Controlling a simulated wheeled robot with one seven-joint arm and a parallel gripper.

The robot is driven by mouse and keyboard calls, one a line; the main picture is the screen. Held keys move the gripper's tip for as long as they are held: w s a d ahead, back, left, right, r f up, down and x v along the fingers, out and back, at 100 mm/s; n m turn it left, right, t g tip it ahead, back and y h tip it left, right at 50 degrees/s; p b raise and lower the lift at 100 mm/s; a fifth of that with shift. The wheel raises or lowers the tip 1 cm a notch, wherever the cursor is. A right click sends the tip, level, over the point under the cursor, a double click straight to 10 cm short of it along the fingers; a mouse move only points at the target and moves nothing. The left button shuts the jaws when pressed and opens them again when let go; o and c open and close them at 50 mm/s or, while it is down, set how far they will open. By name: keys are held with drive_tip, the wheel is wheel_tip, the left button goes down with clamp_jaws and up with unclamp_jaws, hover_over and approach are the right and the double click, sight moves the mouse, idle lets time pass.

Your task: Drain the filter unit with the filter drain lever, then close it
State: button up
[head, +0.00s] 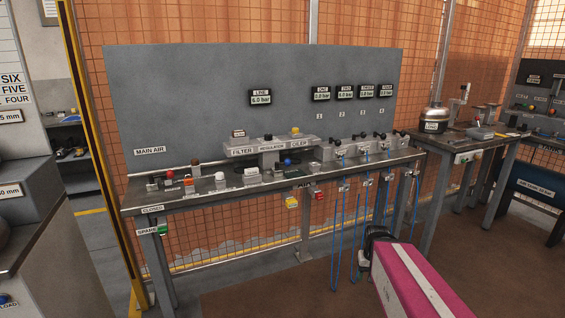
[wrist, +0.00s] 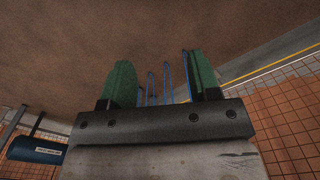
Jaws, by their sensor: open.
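The filter unit stands on the bench under a grey panel in the head view, marked by the FILTER label (head: 241,151) left of the REGULATOR and OILER labels. Several small knobs and levers sit along the bench in front of it, but the filter drain lever is too small to tell apart. My gripper is low at the right of the head view, in front of the bench and well away from the filter; its fingers are not clear there. In the wrist view my gripper (wrist: 160,85) is open, with two green fingers apart and nothing between them.
The bench (head: 270,184) has a front edge with blue hoses (head: 337,235) hanging below its right part. A LINE gauge (head: 260,97) on the panel reads 6.0 bar. A second bench (head: 480,140) stands at right. The floor before the bench is clear.

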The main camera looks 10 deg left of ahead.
drive_tip(key=shift+o, duration=0.2)
drive_tip(key=shift+w, duration=0.1)
drive_tip(key=n+t, duration=0.2)
drive_tip(key=n, duration=2)
approach(287, 160)
drive_tip(key=shift+y, duration=0.4)
drive_tip(key=f, duration=0.3)
drive_tip(key=w+f, duration=0.1)
drive_tip(key=f, duration=0.2)
drive_tip(key=w+f, duration=0.1)
drive_tip(key=f, duration=0.3)
drive_tip(key=shift+w, duration=0.1)
drive_tip(key=c, duration=0.9)
